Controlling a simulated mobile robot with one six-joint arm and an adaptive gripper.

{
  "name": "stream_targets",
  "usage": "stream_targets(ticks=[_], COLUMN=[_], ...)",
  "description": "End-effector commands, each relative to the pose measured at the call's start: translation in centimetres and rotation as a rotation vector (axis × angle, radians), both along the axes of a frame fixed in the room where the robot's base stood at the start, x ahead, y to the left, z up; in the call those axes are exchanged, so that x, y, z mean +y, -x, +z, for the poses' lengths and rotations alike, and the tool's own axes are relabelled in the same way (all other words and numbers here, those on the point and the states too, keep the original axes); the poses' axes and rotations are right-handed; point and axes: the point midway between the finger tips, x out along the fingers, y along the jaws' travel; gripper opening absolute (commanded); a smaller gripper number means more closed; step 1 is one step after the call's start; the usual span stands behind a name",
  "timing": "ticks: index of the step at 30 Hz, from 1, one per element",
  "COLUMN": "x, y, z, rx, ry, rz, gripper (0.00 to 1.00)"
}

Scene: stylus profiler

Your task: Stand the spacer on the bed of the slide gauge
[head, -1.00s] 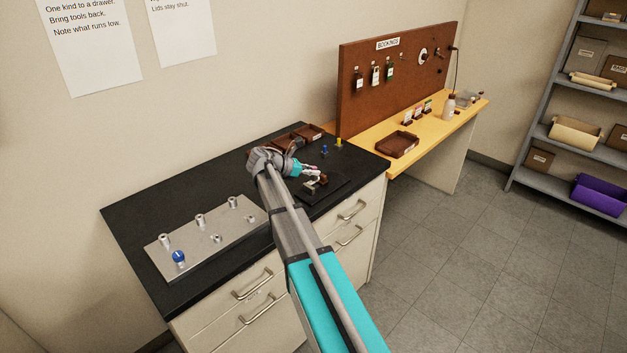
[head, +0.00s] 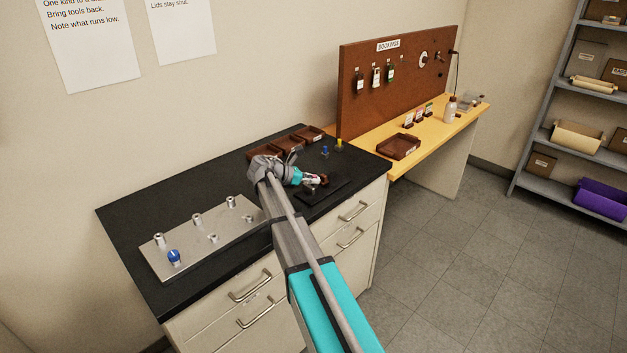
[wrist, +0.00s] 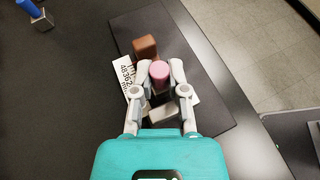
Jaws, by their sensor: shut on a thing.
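The spacer is a pink cylinder (wrist: 160,72), its round end facing the camera in the wrist view. My gripper (wrist: 160,80) is shut on it, one finger on each side. In the head view my gripper (head: 313,179) is at the slide gauge. The gauge has a dark flat base (wrist: 215,105), a brown block (wrist: 145,47) just beyond the spacer, and pale metal parts (wrist: 165,115) under the fingers. A white scale or label with digits (wrist: 124,70) lies to the left. The fingers hide much of the bed, and I cannot tell whether the spacer touches it.
A metal plate with several posts (head: 205,240) and a blue-topped piece (head: 173,256) lies at the left of the black bench. The bench edge is close on the right.

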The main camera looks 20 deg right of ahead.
Motion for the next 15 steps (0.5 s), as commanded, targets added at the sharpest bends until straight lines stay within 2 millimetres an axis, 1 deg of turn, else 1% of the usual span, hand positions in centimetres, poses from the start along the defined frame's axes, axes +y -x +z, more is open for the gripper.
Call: stream_targets(ticks=[4, 5, 6, 10, 15], x=[-0.01, -0.01, -0.01, -0.01, -0.01], y=[0.01, 0.01, 0.01, 0.01, 0.0], z=[-0.44, -0.43, -0.34, -0.34, -0.34], rx=[0.0, 0.0, 0.0, 0.0, 0.0], ry=[0.0, 0.0, 0.0, 0.0, 0.0], rz=[0.0, 0.0, 0.0, 0.0, 0.0], gripper=[0.0, 0.21, 0.28, 0.53, 0.54])
